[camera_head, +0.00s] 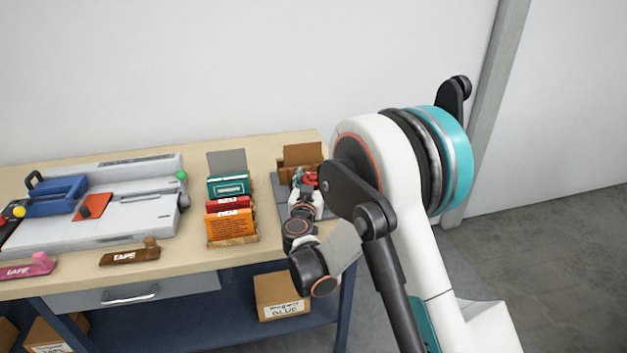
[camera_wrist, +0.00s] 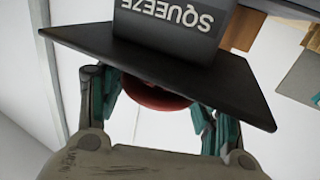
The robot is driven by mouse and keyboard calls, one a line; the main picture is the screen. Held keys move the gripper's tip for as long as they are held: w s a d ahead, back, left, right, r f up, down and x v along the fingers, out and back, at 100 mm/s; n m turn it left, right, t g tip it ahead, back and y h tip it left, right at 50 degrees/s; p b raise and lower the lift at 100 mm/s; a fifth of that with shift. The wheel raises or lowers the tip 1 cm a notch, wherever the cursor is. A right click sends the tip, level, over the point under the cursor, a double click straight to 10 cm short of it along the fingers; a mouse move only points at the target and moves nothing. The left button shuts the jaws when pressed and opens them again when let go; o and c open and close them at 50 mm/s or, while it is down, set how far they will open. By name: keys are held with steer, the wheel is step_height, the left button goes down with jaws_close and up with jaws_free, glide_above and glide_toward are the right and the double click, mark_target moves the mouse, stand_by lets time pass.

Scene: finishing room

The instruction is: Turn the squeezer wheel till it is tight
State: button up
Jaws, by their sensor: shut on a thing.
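The squeezer shows in the wrist view as a grey block (camera_wrist: 170,25) lettered "SQUEEZE", upside down in the picture, on a wide dark plate (camera_wrist: 75,42). Below the plate is the round red squeezer wheel (camera_wrist: 155,97), its upper part hidden by the plate. My gripper (camera_wrist: 157,108) has one finger on each side of the wheel and is shut on it. In the head view the red wheel (camera_head: 309,179) shows small at the bench's right end, with my wrist beside it. My arm hides much of the squeezer there, so how tight it is cannot be told.
The wooden bench (camera_head: 185,258) carries an orange packet (camera_head: 231,228) and other upright packets left of my wrist. Farther left are a grey machine (camera_head: 125,222) and a brown block (camera_head: 130,256). A cardboard box (camera_head: 280,296) sits on the lower shelf. Open floor lies to the right.

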steer(key=m+g+h, duration=0.1)
steer(key=m+h, duration=0.1)
steer(key=h, duration=0.1)
steer(key=m+g+h, duration=0.1)
steer(key=m+h, duration=0.2)
steer(key=h, duration=0.1)
steer(key=shift+w+a+g, duration=0.1)
steer(key=shift+g, duration=0.2)
steer(key=shift+h, duration=0.5)
steer(key=o, duration=1.1)
steer(key=v, duration=1.2)
steer(key=shift+r, duration=0.1)
